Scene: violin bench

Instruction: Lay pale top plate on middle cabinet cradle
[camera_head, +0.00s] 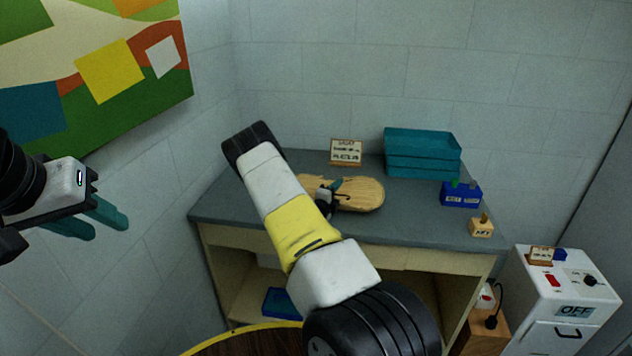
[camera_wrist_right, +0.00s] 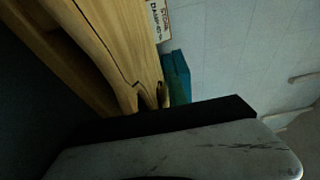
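A pale wooden plate (camera_head: 362,194) with a rounded end lies on or just above the grey bench top, partly hidden behind my right arm. In the right wrist view, pale curved wood (camera_wrist_right: 130,45) fills the upper left, close to the camera. My right gripper (camera_head: 329,192) is at the plate's near middle, with a teal fingertip over the wood; whether it grips the plate is not clear. My left gripper (camera_head: 88,221) hangs in the air at the far left, away from the bench, its teal fingers apart and empty. I cannot make out the cradle.
Teal stacked trays (camera_head: 422,155), a small sign (camera_head: 346,152), a blue box (camera_head: 461,194) and a small wooden block (camera_head: 481,228) stand on the bench (camera_head: 420,231). A white cabinet (camera_head: 562,300) marked OFF stands at right. A blue item (camera_head: 279,302) lies on the lower shelf.

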